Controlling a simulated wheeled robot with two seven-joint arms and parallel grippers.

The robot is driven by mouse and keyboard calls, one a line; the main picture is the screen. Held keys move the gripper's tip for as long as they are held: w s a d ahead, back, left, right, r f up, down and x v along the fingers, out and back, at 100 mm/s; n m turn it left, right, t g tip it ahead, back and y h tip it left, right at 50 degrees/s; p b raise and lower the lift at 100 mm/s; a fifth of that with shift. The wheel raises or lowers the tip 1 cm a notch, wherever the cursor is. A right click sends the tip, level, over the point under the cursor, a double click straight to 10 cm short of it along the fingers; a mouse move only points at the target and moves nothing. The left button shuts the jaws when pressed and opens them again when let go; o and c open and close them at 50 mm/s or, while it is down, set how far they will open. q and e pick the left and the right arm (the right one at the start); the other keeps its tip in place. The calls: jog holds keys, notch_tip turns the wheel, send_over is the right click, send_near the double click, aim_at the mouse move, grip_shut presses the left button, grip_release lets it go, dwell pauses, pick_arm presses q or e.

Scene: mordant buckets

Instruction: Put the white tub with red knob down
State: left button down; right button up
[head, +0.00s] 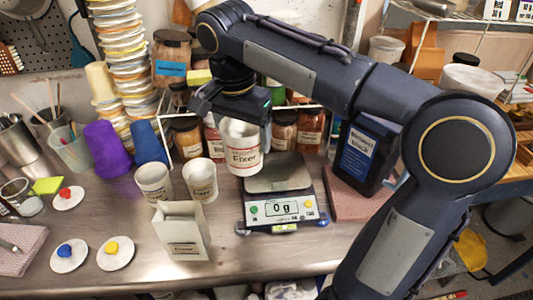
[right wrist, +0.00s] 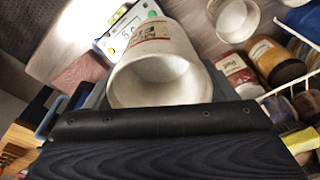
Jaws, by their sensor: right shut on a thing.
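My right gripper (head: 238,108) is shut on the rim of a white tub (head: 243,158) with red label lines and dark lettering. The tub hangs roughly upright at the left edge of the scale pan (head: 290,184); its exact height is hard to tell. The scale reads 0 g. In the right wrist view the tub (right wrist: 165,48) shows its open mouth facing the gripper (right wrist: 160,108). No knob shows on this tub. A white lid with a red knob (head: 68,204) lies on the table at left. My left gripper is not in view.
Two white tubs (head: 154,191) (head: 200,187) and an open white carton (head: 182,240) stand left of the scale. Jars (head: 187,143) stand behind, a dark blue-labelled container (head: 357,154) at right. Lids with blue (head: 69,262) and yellow (head: 115,262) knobs lie front left.

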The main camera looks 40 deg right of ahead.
jog(key=w+d+f, duration=0.1)
jog(key=d+f, duration=0.3)
jog(key=w+d+f, duration=0.2)
jog(key=d+f, duration=0.2)
jog(key=w+d+f+p, duration=0.1)
jog(key=d+f, duration=0.3)
jog(key=shift+w+d, duration=0.25)
jog(key=shift+w, duration=0.15)
jog(key=shift+f, duration=0.35)
jog(key=shift+f, duration=0.1)
jog(key=o, duration=1.1)
jog(key=shift+c, duration=0.2)
